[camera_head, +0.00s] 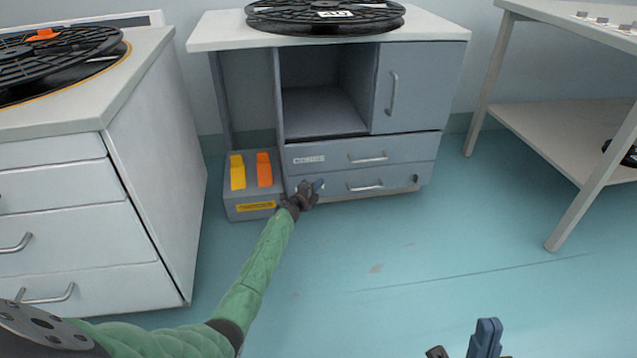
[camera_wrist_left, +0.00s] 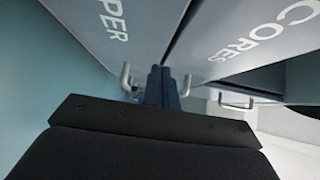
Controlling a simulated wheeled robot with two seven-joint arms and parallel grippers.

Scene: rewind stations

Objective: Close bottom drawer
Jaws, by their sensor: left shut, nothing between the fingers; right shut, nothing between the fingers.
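The bottom drawer (camera_head: 400,181) is the lowest grey front of the middle cabinet, with a silver handle (camera_head: 364,186). Its front looks nearly in line with the CORES drawer (camera_head: 335,149) above; any small gap is hard to judge. My left gripper (camera_head: 318,186) is shut and empty at the left part of the bottom drawer's front. In the left wrist view its blue fingers (camera_wrist_left: 162,82) point at the fronts, between two handles; the panel lettered "PER" (camera_wrist_left: 110,22) is on the left. Contact cannot be told. My right gripper (camera_head: 487,334) is shut and empty at the bottom edge.
A grey box (camera_head: 247,206) with yellow and orange pieces stands left of the drawers. A white drawer unit (camera_head: 150,190) is close on the left. A table (camera_head: 570,140) with a lower shelf stands on the right. The floor (camera_head: 400,270) in front is clear.

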